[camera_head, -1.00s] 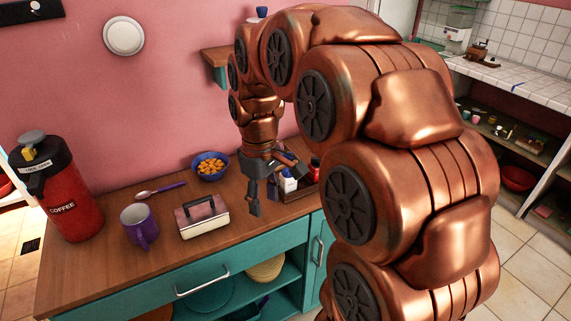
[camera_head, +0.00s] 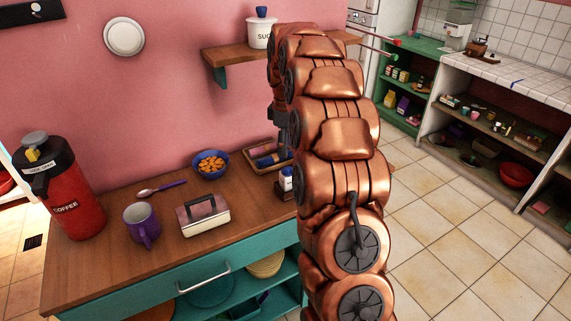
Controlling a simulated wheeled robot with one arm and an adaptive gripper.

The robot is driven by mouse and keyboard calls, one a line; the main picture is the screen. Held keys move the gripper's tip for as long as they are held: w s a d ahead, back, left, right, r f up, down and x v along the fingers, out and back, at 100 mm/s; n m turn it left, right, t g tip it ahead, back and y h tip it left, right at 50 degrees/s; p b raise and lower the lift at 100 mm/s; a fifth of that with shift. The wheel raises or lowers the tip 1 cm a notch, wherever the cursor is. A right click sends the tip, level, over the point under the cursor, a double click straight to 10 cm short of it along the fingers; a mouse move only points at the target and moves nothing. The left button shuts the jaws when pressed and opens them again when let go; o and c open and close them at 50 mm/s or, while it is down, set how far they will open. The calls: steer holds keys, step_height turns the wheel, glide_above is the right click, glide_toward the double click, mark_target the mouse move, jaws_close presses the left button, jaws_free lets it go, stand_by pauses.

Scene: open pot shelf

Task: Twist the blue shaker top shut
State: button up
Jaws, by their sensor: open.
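A small shaker with a blue top and a white band (camera_head: 286,181) stands at the right end of the wooden counter, partly hidden by my arm. Its blue top (camera_head: 286,171) sits on it; I cannot tell how tightly. My gripper (camera_head: 282,122) shows only as a dark grey part at the left edge of my arm, above and behind the shaker. It is open and apart from the shaker. Its fingertips are mostly hidden.
A wooden tray (camera_head: 247,155) with blue and mauve items lies behind the shaker. A blue bowl (camera_head: 210,173), a lidded box (camera_head: 203,221), a purple mug (camera_head: 141,226) and a red coffee flask (camera_head: 76,205) stand leftward. A wall shelf (camera_head: 228,65) bears a sugar canister (camera_head: 260,36).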

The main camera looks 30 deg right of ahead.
mark_target(286, 168)
steer(key=shift+f+p, duration=1.25)
steer(key=shift+f, duration=2.45)
jaws_close()
